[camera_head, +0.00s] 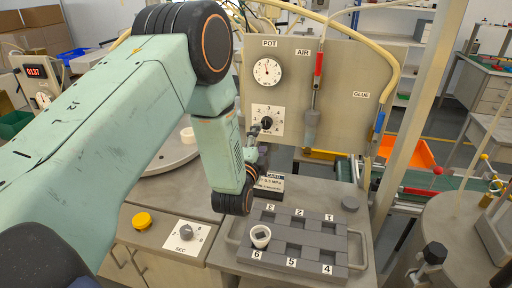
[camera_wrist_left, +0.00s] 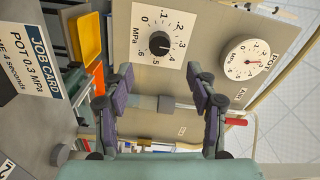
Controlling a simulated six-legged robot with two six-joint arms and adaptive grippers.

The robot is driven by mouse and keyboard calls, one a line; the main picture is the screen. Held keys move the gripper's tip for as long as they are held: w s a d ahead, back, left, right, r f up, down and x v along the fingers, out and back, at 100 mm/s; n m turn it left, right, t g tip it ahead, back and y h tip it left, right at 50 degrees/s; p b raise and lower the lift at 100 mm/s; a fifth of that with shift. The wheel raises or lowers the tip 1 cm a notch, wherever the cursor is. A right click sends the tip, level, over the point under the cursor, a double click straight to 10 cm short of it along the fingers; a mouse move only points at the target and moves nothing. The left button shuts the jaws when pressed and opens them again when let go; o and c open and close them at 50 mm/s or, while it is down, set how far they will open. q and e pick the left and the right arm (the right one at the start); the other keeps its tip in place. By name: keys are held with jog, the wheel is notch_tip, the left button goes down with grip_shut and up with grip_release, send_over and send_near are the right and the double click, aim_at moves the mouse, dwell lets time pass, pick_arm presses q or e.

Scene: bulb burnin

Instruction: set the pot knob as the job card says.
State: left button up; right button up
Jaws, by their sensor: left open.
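The black pot knob (camera_wrist_left: 159,43) sits on a white dial plate (camera_wrist_left: 142,30) marked 0 to .6 MPa. I cannot surely read its pointer. In the head view the knob (camera_head: 266,122) is below the POT gauge (camera_head: 267,71), partly behind my left gripper (camera_head: 257,133). In the wrist view my left gripper (camera_wrist_left: 160,76) is open and empty, its fingers spread below the knob in the picture, apart from it. The job card (camera_wrist_left: 35,55) reads POT 0.3 MPa and 4 seconds; it also shows in the head view (camera_head: 270,184). My right gripper is out of view.
A red-tipped AIR tool (camera_head: 318,66) hangs right of the gauge. A yellow button (camera_head: 142,221) and a SEC dial (camera_head: 186,233) are on the front left. An orange bin (camera_head: 417,151) stands right.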

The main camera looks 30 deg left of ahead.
pick_arm(q)
jog(key=shift+v, duration=1.45)
jog(key=shift+s+d+f, duration=0.1)
